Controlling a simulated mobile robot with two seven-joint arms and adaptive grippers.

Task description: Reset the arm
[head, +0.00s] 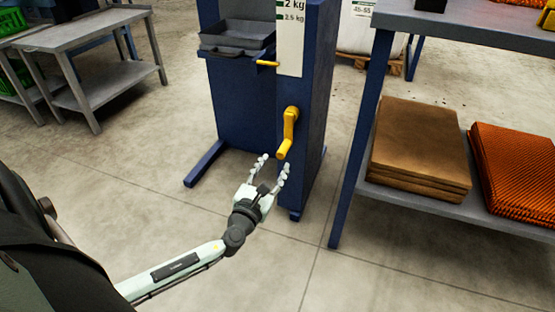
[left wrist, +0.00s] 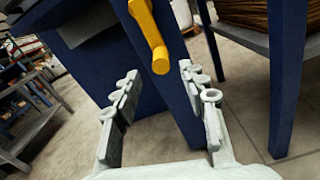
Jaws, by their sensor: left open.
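My left gripper (head: 274,171) is open and empty in the head view, with my arm reaching in from the lower left. It is in front of the lower part of a blue machine (head: 240,100), just below a yellow crank handle (head: 289,132). In the left wrist view the open fingers (left wrist: 160,95) frame the lower end of the yellow handle (left wrist: 150,35), which lies beyond them; I see no grip on it. My right gripper is in neither view.
A grey tray (head: 237,36) is on the machine's front. At right, a shelf unit (head: 500,212) holds brown folded sacks (head: 418,145) and orange net bags (head: 515,170). A metal table (head: 85,32) stands at the back left. The floor between is clear.

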